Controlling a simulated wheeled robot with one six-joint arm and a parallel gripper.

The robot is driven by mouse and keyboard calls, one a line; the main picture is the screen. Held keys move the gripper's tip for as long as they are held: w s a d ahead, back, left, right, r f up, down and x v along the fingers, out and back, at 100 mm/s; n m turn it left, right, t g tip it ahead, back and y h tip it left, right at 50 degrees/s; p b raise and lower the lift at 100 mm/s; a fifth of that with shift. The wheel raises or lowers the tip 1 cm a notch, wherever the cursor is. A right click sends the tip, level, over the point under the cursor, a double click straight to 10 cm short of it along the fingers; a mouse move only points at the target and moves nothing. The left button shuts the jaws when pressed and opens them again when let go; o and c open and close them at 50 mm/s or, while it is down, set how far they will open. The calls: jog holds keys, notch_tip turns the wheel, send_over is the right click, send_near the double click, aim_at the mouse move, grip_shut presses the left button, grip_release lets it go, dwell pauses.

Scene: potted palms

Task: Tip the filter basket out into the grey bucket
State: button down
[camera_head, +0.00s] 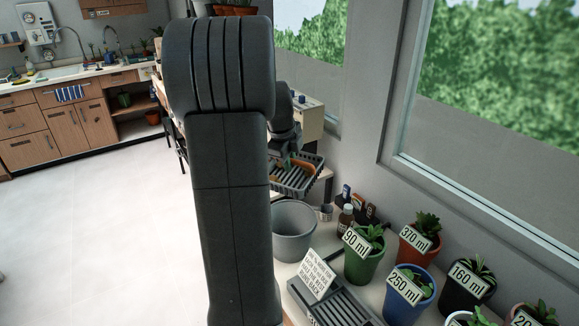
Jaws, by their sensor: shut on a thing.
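The filter basket (302,188) is a grey slatted basket with orange and green bits showing inside it. My gripper (287,157) is shut on the basket at its far left side; the fingertips are small and partly hidden by my arm. The basket looks roughly level, just behind the grey bucket (293,240) in the picture. The bucket stands upright with its open top showing, and its left side is hidden behind my arm. I cannot tell how high the basket is above the surface.
Potted succulents with number signs, such as the green pot (364,262) and the blue pot (408,296), crowd the right. A grey slatted tray (345,308) and white text card (317,272) sit in front of the bucket. Small bottles (345,218) stand right of it. Floor at left is clear.

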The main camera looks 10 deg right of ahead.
aim_at(286, 181)
jog(key=shift+s+a+f+t+h+b, duration=0.1)
jog(key=shift+f+t+h+b, duration=0.3)
jog(key=shift+b, duration=0.95)
jog(key=shift+s+a+f+t+b, duration=0.1)
jog(key=shift+f+b, duration=0.55)
jog(key=shift+b, duration=0.65)
jog(key=shift+s+a+f+t+h+b, duration=0.15)
jog(key=shift+f+b, duration=0.35)
jog(key=shift+b, duration=0.85)
jog(key=shift+f+t+h+b, duration=0.25)
jog(key=shift+t+b, duration=0.1)
jog(key=shift+b, duration=0.65)
jog(key=shift+b, duration=0.5)
jog(key=b, duration=0.3)
jog(key=shift+s+a+f+t, duration=0.1)
jog(key=shift+f+t, duration=0.15)
jog(key=shift+t, duration=0.05)
jog(key=b, duration=0.3)
jog(key=shift+s+f+h, duration=0.1)
jog(key=shift+f+h, duration=0.15)
jog(key=shift+h, duration=0.15)
jog(key=b, duration=0.1)
jog(key=t+b, duration=0.1)
jog(key=b, duration=0.1)
jog(key=shift+a+f+h, duration=0.15)
jog(key=shift+f+h, duration=0.1)
jog(key=shift+h, duration=0.05)
jog(key=shift+s+f+b, duration=0.1)
jog(key=shift+b, duration=0.4)
